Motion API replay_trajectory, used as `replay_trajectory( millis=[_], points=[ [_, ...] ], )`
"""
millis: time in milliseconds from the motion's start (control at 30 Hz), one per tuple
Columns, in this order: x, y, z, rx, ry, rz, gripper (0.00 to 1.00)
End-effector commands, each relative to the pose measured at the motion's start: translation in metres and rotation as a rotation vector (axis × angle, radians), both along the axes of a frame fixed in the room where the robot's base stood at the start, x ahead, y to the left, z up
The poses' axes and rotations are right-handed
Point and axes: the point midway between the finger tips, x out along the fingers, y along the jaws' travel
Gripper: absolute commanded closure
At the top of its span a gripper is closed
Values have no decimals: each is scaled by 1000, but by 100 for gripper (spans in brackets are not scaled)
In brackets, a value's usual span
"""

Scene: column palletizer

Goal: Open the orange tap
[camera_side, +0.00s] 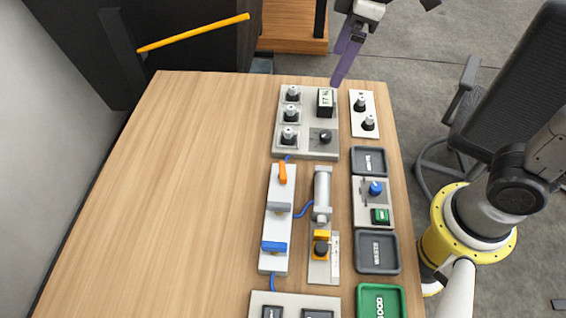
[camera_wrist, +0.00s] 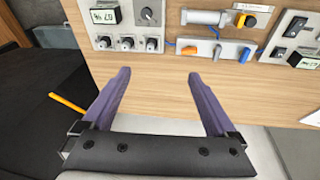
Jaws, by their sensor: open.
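The orange tap (camera_side: 283,172) is at the far end of a white manifold block (camera_side: 268,245). Its handle points roughly along the block, while the grey tap (camera_side: 279,208) and blue tap (camera_side: 274,247) handles lie across it. In the wrist view the orange tap (camera_wrist: 189,50) shows beyond the right finger, with the grey tap (camera_wrist: 217,52) and blue tap (camera_wrist: 245,55) to its right. My gripper (camera_wrist: 159,74) is open and empty, its purple fingers wide apart. In the side view a purple finger (camera_side: 347,60) shows at the table's far edge, well apart from the taps.
A panel with knobs and a display (camera_side: 290,150) stands beyond the block. The table's left half is clear. A yellow bar (camera_side: 195,33) is beyond the table.

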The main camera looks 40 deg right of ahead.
Motion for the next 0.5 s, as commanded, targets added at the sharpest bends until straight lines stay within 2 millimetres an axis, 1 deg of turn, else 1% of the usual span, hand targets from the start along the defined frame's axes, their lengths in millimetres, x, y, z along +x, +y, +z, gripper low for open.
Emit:
replay_trajectory(
  millis=[33,100,233,300,400,500],
  points=[
    [11,18,-13,-15,36,50,7],
    [22,40,-29,-32,75,108,7],
    [31,76,-61,-63,142,185,7],
    [31,90,-76,-79,172,215,7],
    [26,101,-93,-97,207,244,7],
    [22,108,-101,-106,223,263,7]
  ],
)
